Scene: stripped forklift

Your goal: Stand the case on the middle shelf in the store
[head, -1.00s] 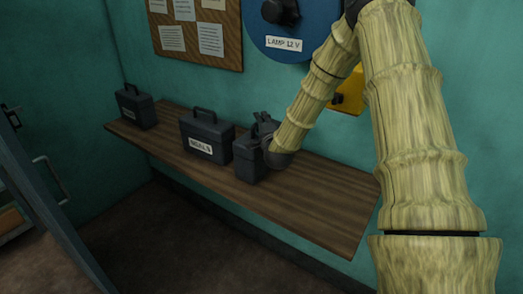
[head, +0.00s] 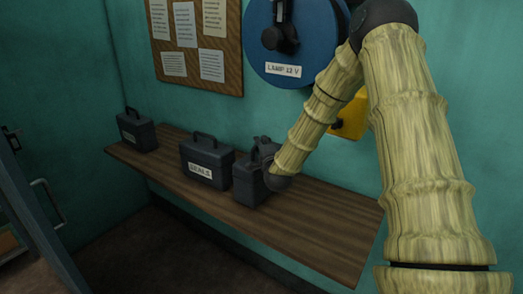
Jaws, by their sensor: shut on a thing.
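Three dark grey cases with top handles stand on a brown wooden wall shelf (head: 320,232). The far left case (head: 137,131) has a pale label. The middle case (head: 207,161) has a white label that seems to read SEALS. The right case (head: 247,179) stands just right of it, and my gripper (head: 265,150) is at its top, shut on it at the handle. My wrist hides the right part of this case and the fingertips. I cannot tell whether the case still rests on the shelf. The store's middle shelf cannot be made out.
A blue reel (head: 292,70) labelled LAMP 12 V and a yellow box (head: 350,120) are on the wall behind my arm. A notice board (head: 197,45) hangs left of them. A grey door edge with a handle (head: 47,200) is at far left. The shelf's right part is clear.

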